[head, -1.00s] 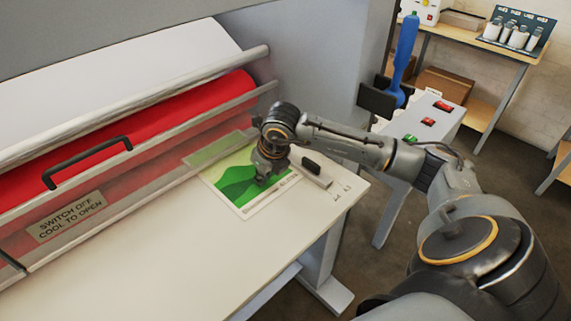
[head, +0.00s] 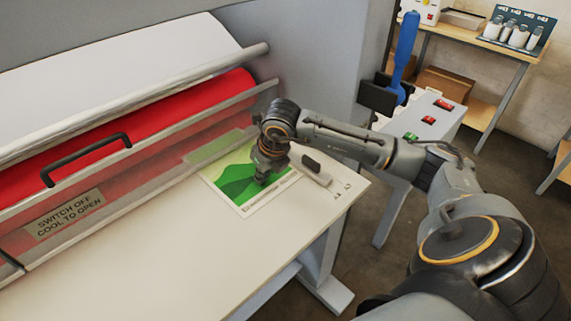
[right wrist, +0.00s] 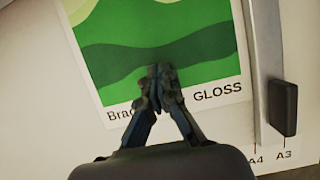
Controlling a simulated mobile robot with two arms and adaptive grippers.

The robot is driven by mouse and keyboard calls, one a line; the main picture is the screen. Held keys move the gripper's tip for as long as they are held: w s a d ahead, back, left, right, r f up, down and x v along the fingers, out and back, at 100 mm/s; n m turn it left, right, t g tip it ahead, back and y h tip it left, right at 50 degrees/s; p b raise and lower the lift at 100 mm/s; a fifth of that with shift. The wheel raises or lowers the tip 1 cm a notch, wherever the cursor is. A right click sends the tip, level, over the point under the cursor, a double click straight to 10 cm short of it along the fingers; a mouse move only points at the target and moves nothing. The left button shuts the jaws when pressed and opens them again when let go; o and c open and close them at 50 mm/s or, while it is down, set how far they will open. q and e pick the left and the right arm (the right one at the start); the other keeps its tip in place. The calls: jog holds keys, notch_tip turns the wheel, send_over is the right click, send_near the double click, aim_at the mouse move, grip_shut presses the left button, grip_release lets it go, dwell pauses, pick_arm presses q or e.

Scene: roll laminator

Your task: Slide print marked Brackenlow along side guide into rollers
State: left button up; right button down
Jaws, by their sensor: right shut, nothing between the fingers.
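The print (head: 232,188), with green hills and a white border, lies flat on the feed table. Its far part shows through the clear guard in front of the red roller (head: 120,130). In the right wrist view the print (right wrist: 205,60) shows "Brac", the rest of the name hidden by a finger, and "GLOSS". My right gripper (head: 263,180) is shut with nothing between its fingers; its tips (right wrist: 160,78) are over the print's near part, apparently pressing on it. The side guide (head: 312,170) lies along the print's right edge; it also shows in the wrist view (right wrist: 266,50), with a black knob.
The feed table (head: 160,255) is clear to the left. A guard handle (head: 86,160) and a "SWITCH OFF COOL TO OPEN" label (head: 64,214) are on the guard.

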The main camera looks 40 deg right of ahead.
aim_at(244, 165)
jog(key=shift+a+f, duration=0.1)
jog(key=shift+f, duration=0.25)
jog(key=shift+w+r+b, duration=0.1)
jog(key=shift+w+b, duration=0.35)
jog(key=shift+w, duration=0.35)
jog(key=shift+w+r, duration=0.1)
jog(key=shift+w, duration=0.95)
jog(key=shift+w, duration=0.1)
jog(key=shift+w+r+b, duration=0.1)
jog(key=shift+w+b, duration=0.65)
jog(key=shift+w, duration=1.05)
jog(key=shift+w, duration=0.15)
jog(key=shift+d+b, duration=0.2)
jog(key=shift+b, duration=0.15)
